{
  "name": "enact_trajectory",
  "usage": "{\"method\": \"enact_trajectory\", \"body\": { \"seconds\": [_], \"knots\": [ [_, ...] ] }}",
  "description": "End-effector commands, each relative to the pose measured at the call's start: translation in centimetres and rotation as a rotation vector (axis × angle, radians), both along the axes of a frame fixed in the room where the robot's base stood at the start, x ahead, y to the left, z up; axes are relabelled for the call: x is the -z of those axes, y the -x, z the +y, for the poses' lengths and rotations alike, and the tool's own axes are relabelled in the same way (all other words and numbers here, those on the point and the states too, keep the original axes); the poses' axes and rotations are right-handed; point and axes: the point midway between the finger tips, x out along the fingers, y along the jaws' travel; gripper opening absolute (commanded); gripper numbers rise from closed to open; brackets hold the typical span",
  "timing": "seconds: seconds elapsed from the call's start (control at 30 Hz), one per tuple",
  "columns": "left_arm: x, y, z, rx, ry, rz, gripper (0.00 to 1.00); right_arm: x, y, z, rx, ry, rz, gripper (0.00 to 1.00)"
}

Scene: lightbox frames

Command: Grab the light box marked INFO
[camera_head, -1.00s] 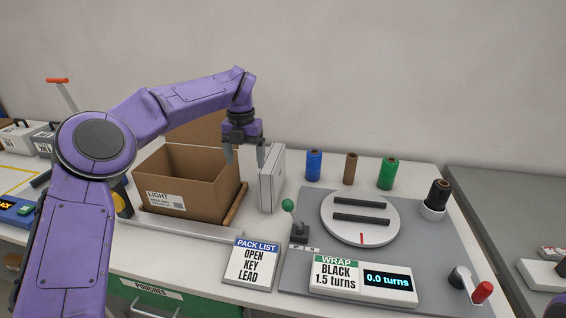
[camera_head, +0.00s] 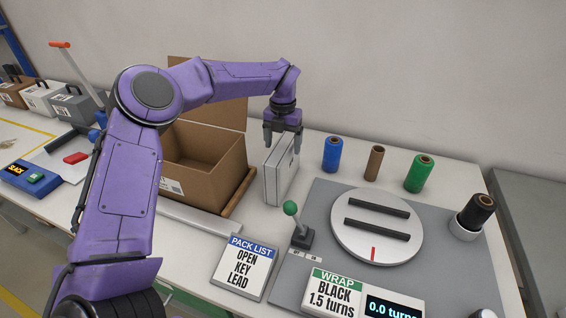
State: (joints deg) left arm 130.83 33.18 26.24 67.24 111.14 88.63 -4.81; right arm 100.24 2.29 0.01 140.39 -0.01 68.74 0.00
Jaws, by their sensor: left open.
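A thin pale grey-white box (camera_head: 278,179) stands upright on the table, right of the open carton. No INFO mark is readable on it, so I cannot tell if it is the one named. My left gripper (camera_head: 282,142) is open and points down at the top of this box. Its two fingers appear on either side of the box's top edge; I cannot tell whether they touch it. My right gripper is not in view.
An open cardboard carton (camera_head: 205,185) stands left of the box, behind my arm. A lever with a green knob (camera_head: 290,208) and a round turntable (camera_head: 377,246) are at right. Blue (camera_head: 333,154), brown (camera_head: 374,162) and green (camera_head: 419,173) rolls stand behind. A pack list sign (camera_head: 244,268) is in front.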

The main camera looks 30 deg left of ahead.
Motion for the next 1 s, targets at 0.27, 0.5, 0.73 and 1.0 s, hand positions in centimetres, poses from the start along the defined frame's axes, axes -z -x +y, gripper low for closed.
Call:
{"method": "enact_trajectory", "body": {
  "seconds": [0.27,0.5,0.73,1.0],
  "knots": [
    [3.1,0.1,-0.1,-0.001,-0.001,0.0,0.83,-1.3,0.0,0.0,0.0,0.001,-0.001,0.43],
    [3.2,0.1,-0.2,0.0,0.0,0.0,0.57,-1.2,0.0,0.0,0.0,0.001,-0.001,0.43],
    [3.1,0.1,-0.2,0.0,0.0,0.0,0.0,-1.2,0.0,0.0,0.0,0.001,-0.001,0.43],
    [2.8,0.0,-0.1,0.0,-0.001,-0.003,0.0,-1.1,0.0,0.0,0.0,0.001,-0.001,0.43]
  ]
}}
